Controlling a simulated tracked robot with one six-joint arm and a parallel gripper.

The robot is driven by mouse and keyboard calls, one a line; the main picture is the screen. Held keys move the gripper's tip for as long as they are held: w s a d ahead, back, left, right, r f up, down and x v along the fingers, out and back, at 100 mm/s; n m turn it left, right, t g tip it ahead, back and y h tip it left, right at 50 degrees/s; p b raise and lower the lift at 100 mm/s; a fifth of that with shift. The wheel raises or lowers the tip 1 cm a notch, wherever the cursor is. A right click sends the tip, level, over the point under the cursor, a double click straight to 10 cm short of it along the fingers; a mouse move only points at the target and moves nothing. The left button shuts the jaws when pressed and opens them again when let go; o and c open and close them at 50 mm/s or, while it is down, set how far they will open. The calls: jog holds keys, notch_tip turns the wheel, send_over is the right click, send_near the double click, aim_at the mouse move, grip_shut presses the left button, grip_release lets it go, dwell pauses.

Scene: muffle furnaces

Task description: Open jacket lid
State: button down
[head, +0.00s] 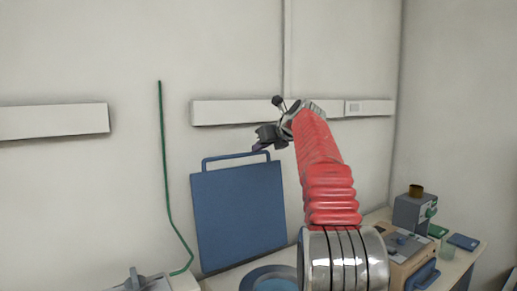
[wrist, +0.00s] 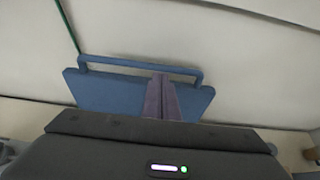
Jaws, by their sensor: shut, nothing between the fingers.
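The blue jacket lid (head: 240,215) stands upright, close to the wall, in the head view. Its bar handle (head: 222,158) runs along the top edge. The lid also shows in the wrist view (wrist: 110,92), with the handle (wrist: 120,65) across its far edge. My gripper (head: 258,147) is at the right end of the handle, high up. In the wrist view its purple fingers (wrist: 160,78) are together with nothing between them and overlap the lid and handle. I cannot tell whether they touch. A round blue opening (head: 270,274) lies below the lid, partly hidden by my arm.
A green hose or cable (head: 163,150) hangs along the wall at the left. Wall trunking (head: 230,112) runs behind my gripper. At the right, a grey device with a brown cup (head: 416,191) and small items stand on the bench.

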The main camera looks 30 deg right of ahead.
jog(key=v, duration=1.3)
jog(key=shift+s, duration=0.25)
notch_tip(320, 180, down, 9)
jog(key=s+d+n+g+h, duration=0.1)
jog(key=d+n+g, duration=0.1)
jog(key=n, duration=0.6)
jog(key=s+a+f+n+g, duration=0.2)
jog(key=s+a+f+n, duration=0.25)
jog(key=f+n, duration=0.4)
jog(key=s+a+f+n+g, duration=0.1)
jog(key=s+a+f+n, duration=0.8)
jog(key=s+a, duration=0.4)
jog(key=s+a+f+n+g, duration=0.1)
jog(key=s+a+f+n, duration=0.9)
jog(key=a, duration=0.7)
jog(key=s+f, duration=0.1)
jog(key=s, duration=0.2)
jog(key=shift+s+g+y, duration=0.3)
jog(key=shift+s+g, duration=0.1)
